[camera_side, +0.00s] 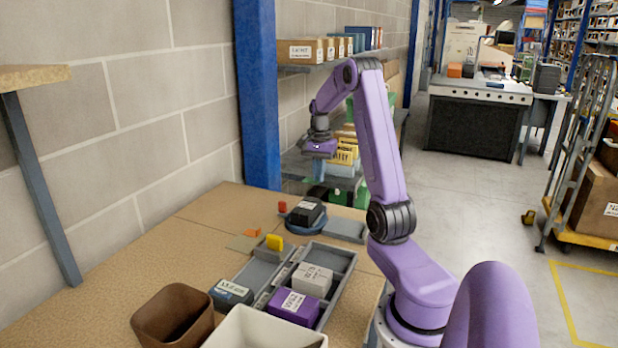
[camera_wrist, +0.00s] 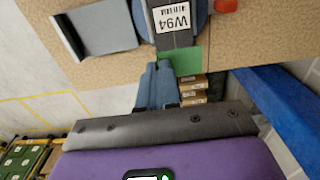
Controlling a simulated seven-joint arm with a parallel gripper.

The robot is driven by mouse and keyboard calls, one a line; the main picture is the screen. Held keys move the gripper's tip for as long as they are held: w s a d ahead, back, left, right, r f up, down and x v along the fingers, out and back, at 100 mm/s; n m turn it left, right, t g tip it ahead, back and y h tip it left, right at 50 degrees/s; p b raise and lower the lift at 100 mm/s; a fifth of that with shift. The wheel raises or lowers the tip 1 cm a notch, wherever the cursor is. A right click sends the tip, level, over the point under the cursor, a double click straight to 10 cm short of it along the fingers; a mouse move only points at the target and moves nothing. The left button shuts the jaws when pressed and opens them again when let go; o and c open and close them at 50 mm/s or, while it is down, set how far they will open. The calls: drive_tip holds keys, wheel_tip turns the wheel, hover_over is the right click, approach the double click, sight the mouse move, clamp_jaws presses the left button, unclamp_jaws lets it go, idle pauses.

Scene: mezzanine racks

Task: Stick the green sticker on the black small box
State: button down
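The black small box (camera_side: 305,214) with a white label on top sits on a round blue dish (camera_side: 291,225) near the far end of the table. In the wrist view the box (camera_wrist: 180,38) is partly cut off by the top edge, its label reading W94. My gripper (camera_side: 318,167) is above and beyond the box in the side view, pointing down. In the wrist view its blue-grey fingers (camera_wrist: 158,68) are close together, with the green sticker (camera_wrist: 188,63) at their tips. The sticker overlaps the lower edge of the box in that picture; whether they touch cannot be told.
A red block (camera_side: 282,206) and a grey tray (camera_side: 345,230) flank the dish. Nearer are yellow (camera_side: 274,242) and orange (camera_side: 252,232) blocks, a divided tray with grey (camera_side: 312,280) and purple (camera_side: 294,307) boxes, and a brown bin (camera_side: 172,315). A blue post (camera_side: 257,95) stands behind.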

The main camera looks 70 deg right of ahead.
sight(318, 202)
drive_tip(key=shift+f, duration=3)
drive_tip(key=shift+f, duration=0.55)
idle(0.5)
drive_tip(key=c, duration=1)
unclamp_jaws()
drive_tip(key=shift+r, duration=0.15)
drive_tip(key=shift+r, duration=3.4)
